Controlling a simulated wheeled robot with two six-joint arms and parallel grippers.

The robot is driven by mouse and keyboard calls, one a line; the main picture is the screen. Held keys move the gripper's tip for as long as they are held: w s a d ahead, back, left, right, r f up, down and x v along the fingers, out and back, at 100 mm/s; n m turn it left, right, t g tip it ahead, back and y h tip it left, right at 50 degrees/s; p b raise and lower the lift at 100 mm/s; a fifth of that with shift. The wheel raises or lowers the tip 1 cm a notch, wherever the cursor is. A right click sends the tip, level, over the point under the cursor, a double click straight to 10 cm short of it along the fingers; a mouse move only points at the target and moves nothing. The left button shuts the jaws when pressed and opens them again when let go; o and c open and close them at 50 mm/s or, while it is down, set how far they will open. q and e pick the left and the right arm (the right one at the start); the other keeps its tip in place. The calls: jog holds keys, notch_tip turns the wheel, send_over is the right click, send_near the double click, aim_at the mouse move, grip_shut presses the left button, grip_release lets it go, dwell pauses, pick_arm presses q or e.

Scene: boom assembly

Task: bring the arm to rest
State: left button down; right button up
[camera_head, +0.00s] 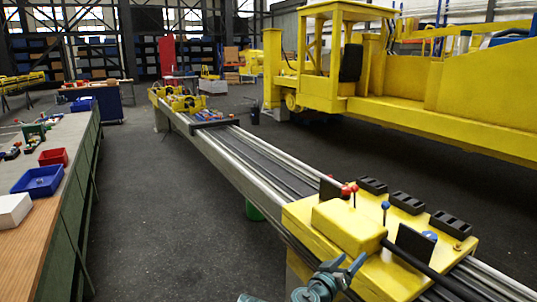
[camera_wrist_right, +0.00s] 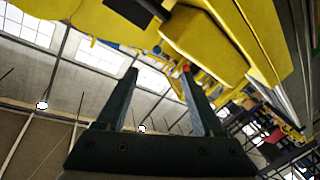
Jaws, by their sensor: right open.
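My right gripper (camera_head: 347,264) shows at the bottom of the head view, just in front of the near yellow block (camera_head: 348,226) of the boom assembly. Its two dark fingers stand apart with nothing between them. In the right wrist view the gripper (camera_wrist_right: 160,72) is open and empty, and it points up toward the yellow structure (camera_wrist_right: 215,45) and the roof windows. I cannot tell whether a finger touches the yellow plate. My left gripper and left arm are not in view.
A long metal rail (camera_head: 232,152) runs from the yellow plate to the far end. Red and blue knobs (camera_head: 385,206) and black blocks (camera_head: 408,203) stick up from the plate. A bench (camera_head: 45,215) with bins stands left. A yellow machine (camera_head: 440,105) stands behind. The floor between bench and rail is clear.

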jog(key=s+a+f+n+g+y+p, duration=0.1)
jog(key=s+a+f+g+y, duration=0.1)
jog(key=s+f+g, duration=0.3)
jog(key=s+a+f+g+y, duration=0.3)
jog(key=f, duration=0.5)
jog(key=s+a+f+n+g+y+p, duration=0.1)
jog(key=s+a+f+n+g+y, duration=0.4)
jog(key=s+a, duration=0.5)
jog(key=shift+a, duration=0.7)
dwell(0.5)
